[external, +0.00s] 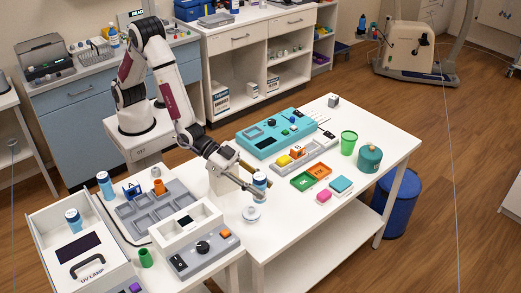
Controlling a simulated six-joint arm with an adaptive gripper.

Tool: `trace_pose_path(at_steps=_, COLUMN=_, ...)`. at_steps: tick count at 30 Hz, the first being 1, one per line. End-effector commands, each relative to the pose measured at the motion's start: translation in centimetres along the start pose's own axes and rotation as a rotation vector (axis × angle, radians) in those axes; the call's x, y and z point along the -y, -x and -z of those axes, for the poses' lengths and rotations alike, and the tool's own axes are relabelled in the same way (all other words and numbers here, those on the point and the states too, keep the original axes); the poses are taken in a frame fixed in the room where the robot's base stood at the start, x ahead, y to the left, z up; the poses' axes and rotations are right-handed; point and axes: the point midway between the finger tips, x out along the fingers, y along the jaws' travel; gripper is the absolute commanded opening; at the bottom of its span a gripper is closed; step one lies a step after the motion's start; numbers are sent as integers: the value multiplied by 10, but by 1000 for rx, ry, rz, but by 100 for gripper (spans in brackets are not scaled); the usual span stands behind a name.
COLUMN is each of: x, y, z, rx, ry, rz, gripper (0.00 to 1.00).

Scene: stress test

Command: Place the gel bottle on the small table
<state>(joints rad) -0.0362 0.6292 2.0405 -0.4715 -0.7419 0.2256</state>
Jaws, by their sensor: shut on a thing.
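My gripper (257,187) is shut on a white bottle with a blue label (260,179), seemingly the gel bottle, and holds it roughly upright above the white table (300,220). The fingers partly hide the bottle, and its height above the tabletop is hard to tell. I cannot tell for sure whether this white table is the small table. Two similar blue and white bottles stand at the left: one (105,184) behind the grey tray, one (73,220) in the UV lamp box.
A round white piece (251,213) lies just below my gripper. A teal case (277,132), green and orange trays (311,176), a green cup (348,143) and a teal jar (369,158) stand farther right. The table's front right part is clear.

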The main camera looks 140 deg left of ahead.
Motion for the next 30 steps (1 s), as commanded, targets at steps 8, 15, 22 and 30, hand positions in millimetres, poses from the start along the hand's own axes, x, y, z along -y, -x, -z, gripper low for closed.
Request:
trace_pose_path(at_steps=8, x=-29, y=44, z=-4, rx=-2, ry=-58, rz=-141, gripper=5)
trace_pose_path(at_steps=15, x=-52, y=92, z=-8, rx=-3, ry=-112, rz=-270, gripper=5)
trace_pose_path(at_steps=22, x=-64, y=125, z=1, rx=-4, ry=-140, rz=-340, gripper=5)
trace_pose_path(at_steps=30, x=-67, y=134, z=15, rx=-2, ry=-143, rz=-346, gripper=5)
